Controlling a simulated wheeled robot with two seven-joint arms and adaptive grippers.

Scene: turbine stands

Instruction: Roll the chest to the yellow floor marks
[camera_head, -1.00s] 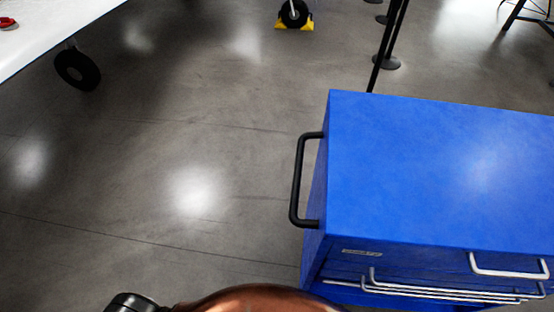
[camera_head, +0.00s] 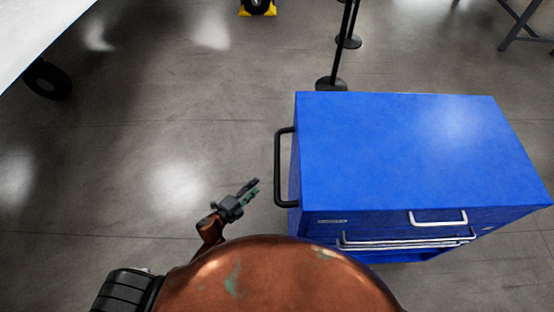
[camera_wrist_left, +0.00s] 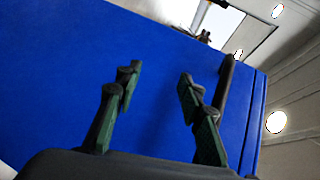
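The blue chest (camera_head: 410,150) stands on the floor at the right of the head view, with drawers facing me. A black side handle (camera_head: 279,165) is on its left side. My left gripper (camera_head: 252,187) is just left of and below that handle, apart from it, and holds nothing. In the left wrist view my left gripper (camera_wrist_left: 160,78) has its fingers spread before the blue chest wall (camera_wrist_left: 60,90). The dark handle (camera_wrist_left: 224,85) stands right of the fingers, not between them. My right gripper is out of view. I see no yellow floor marks.
A black wheel with yellow chocks (camera_head: 245,12) is at the top. A white surface (camera_head: 35,30) with a black wheel (camera_head: 47,80) below it is at upper left. Black posts (camera_head: 340,50) stand behind the chest. The floor (camera_head: 160,140) left of the chest is clear.

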